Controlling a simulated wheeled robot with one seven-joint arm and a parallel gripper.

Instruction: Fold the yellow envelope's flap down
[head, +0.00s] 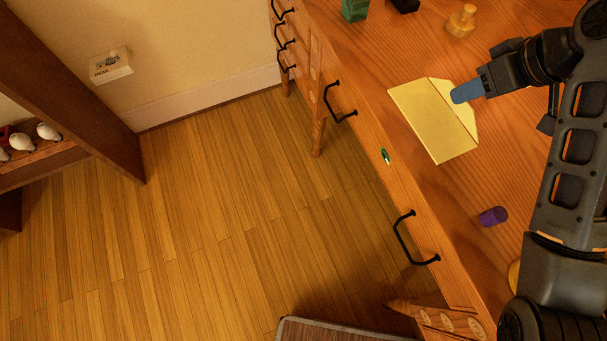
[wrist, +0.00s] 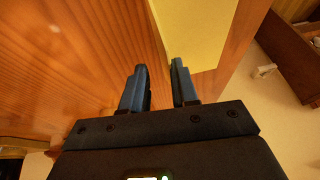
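The yellow envelope (head: 425,122) lies on the wooden desk near its front edge in the head view. Its paler triangular flap (head: 467,118) extends from the side towards my arm and is not folded over the body. I cannot tell whether the flap lies flat or stands slightly raised. My gripper (head: 459,93), with blue fingers, is at the flap and hides part of it. In the wrist view the fingers (wrist: 159,76) are apart with nothing visible between them, and the yellow envelope (wrist: 195,30) shows beyond them. Whether a finger touches the flap is unclear.
A purple cylinder (head: 493,216) stands right of the envelope's near end. A tan turned piece (head: 461,21), a green block (head: 355,10) and a black object (head: 404,4) stand at the back. Black drawer handles (head: 340,102) project from the desk front. The desk around the envelope is mostly clear.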

